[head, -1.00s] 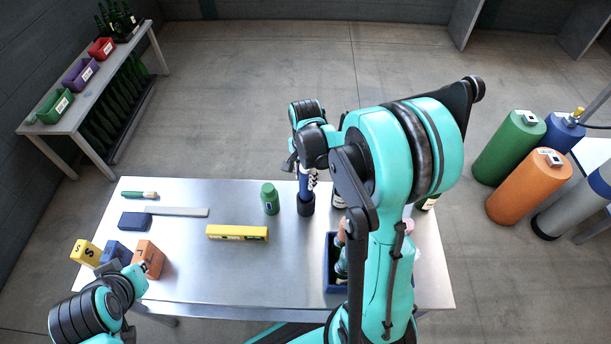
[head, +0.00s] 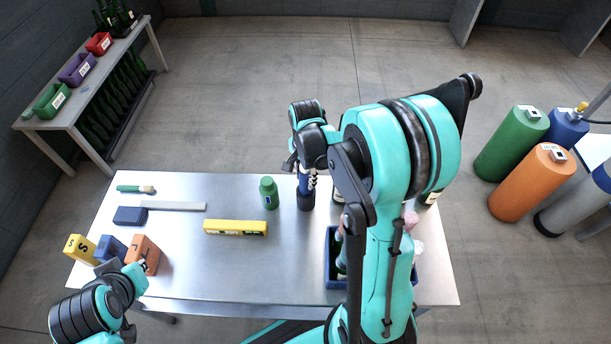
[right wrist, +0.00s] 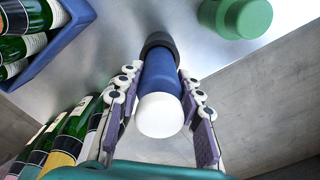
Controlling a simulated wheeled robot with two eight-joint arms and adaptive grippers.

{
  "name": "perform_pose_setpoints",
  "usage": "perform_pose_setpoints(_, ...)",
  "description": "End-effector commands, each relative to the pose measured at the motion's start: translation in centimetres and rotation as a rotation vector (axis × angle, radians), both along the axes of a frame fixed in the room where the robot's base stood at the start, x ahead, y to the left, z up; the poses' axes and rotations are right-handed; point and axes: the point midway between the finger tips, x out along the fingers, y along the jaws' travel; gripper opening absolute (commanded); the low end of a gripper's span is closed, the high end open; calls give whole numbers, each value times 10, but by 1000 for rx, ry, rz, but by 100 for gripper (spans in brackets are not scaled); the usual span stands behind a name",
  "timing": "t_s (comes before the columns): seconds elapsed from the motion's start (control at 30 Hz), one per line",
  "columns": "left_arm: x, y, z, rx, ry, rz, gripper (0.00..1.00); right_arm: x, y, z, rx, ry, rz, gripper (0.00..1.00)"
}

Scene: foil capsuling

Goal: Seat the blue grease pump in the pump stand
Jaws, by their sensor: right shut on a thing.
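The blue grease pump (right wrist: 161,78) has a white rounded end facing the camera in the right wrist view. My right gripper (right wrist: 158,82) has its fingers on both sides of it and is shut on it. The pump's far end meets a black round pump stand (right wrist: 160,41); how deep it sits cannot be told. In the head view the pump (head: 304,184) looks upright above the dark stand (head: 306,202), with the right gripper (head: 307,174) partly covering it. My left gripper (head: 143,266) is by the orange block; its opening is too small to read.
A yellow bar (head: 236,228) lies nearer the front. A blue crate (head: 331,284) with bottles is at right, partly behind my right arm. Orange (head: 144,254), blue and yellow blocks stand at left.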

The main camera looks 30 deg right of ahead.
Motion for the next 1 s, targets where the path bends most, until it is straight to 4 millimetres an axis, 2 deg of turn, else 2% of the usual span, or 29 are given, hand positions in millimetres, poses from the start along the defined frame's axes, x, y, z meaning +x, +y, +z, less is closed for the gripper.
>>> perform_pose_setpoints(0.13,0,0,0,0,0,0,0,0,0,0,0,0,0,0)
perform_pose_setpoints(0.17,0,0,0,0,0,0,0,0,0,0,0,0,0,38)
perform_pose_setpoints(0.23,0,0,0,0,0,0,0,0,0,0,0,0,0,57)
perform_pose_setpoints(0.27,0,0,0,0,0,0,0,0,0,0,0,0,0,60)
perform_pose_setpoints(0.53,0,0,0,0,0,0,0,0,0,0,0,0,0,60)
perform_pose_setpoints(0.67,0,0,0,0,0,0,0,0,0,9,0,0,0,60)
perform_pose_setpoints(0.77,0,0,0,0,0,0,0,0,0,25,0,0,0,60)
perform_pose_setpoints(1.0,0,0,0,0,0,0,0,0,0,78,0,0,0,60)
